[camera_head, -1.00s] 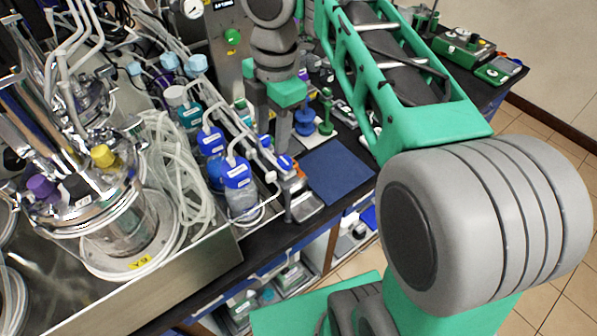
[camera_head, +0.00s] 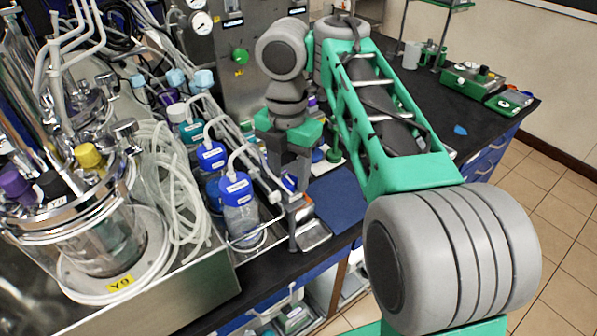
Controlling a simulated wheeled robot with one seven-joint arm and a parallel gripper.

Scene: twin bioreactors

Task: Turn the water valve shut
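A round green knob (camera_head: 240,57) sits on the steel panel at the back, above a yellow label. I cannot tell whether it is the water valve, and no valve label is readable. My gripper (camera_head: 288,180) points down over the bench, right of the blue-capped bottles, and in front of and to the right of that knob. It is apart from the knob. Its dark fingertips blend into the clutter behind, so their gap is unclear. A green fitting (camera_head: 333,154) on the bench shows partly behind my gripper and arm.
Blue-capped bottles (camera_head: 240,200) stand in a steel tray beside a glass vessel (camera_head: 110,245) with coiled tubing (camera_head: 180,190). Pressure gauges (camera_head: 201,22) are on the panel. A blue mat (camera_head: 340,200) lies on the black bench. Green instruments (camera_head: 473,80) stand at the right; floor is clear there.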

